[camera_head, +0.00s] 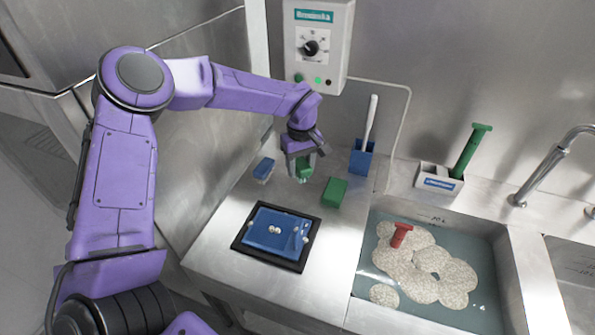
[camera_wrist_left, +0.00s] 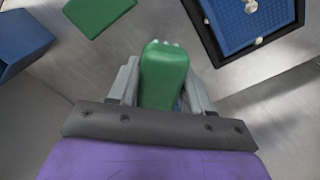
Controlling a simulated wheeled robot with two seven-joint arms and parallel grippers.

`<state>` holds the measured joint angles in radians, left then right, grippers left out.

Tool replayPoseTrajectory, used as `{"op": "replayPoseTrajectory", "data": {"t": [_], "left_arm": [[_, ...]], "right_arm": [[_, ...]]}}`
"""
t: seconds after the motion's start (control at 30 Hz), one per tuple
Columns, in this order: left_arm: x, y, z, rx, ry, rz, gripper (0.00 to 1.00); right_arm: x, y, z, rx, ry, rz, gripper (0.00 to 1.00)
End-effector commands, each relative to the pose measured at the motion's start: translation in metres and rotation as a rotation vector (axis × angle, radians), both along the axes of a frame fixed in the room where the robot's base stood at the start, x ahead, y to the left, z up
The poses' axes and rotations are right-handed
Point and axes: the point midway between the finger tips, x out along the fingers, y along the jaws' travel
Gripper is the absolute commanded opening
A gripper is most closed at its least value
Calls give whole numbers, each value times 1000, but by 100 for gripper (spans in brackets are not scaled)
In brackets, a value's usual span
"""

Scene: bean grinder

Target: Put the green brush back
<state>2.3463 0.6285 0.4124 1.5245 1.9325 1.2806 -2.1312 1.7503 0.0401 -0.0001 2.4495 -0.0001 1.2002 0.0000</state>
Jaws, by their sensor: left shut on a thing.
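My left gripper (camera_head: 301,172) is above the steel counter at the back left, shut on the green brush (camera_wrist_left: 163,75). In the left wrist view the green body sits between the two fingers, with small pale bits, perhaps bristles, at its far end. In the head view only part of the green brush (camera_head: 304,167) shows between the fingers, and its underside is hidden. A flat-topped green block (camera_head: 335,191) lies on the counter to the right of the gripper; it also shows in the left wrist view (camera_wrist_left: 98,12).
A blue brush (camera_head: 264,167) lies left of the gripper. A blue holder (camera_head: 361,158) with a white handle stands right. A black-rimmed blue tray (camera_head: 268,238) with pale balls is in front. A white holder (camera_head: 437,181) with a green-handled tool stands behind the foamy sink (camera_head: 515,270).

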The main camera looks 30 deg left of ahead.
Motion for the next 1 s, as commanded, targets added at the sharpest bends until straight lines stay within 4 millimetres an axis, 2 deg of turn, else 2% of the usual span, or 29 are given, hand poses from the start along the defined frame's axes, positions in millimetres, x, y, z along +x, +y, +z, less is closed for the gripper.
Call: {"op": "replayPoseTrajectory", "data": {"t": [0.03,0.1,0.2,0.4,0.53,0.63,0.97,1.0], "left_arm": [[10,10,-2,4,3,4,16],[19,19,-22,3,4,2,16],[31,29,-41,2,2,0,16],[44,41,-63,2,0,-1,16],[43,40,-86,1,1,-2,16],[44,40,-93,-1,-3,-2,16],[44,40,-99,-2,-3,-1,16],[44,40,-97,-2,-3,-1,62]], "right_arm": [[0,0,12,1,1,0,43],[0,0,16,1,1,0,43],[0,0,22,1,1,0,43],[0,0,28,1,1,0,43],[0,0,33,1,1,0,43],[0,0,33,1,1,0,43],[0,0,26,1,1,0,43],[0,0,28,1,1,0,43]]}}
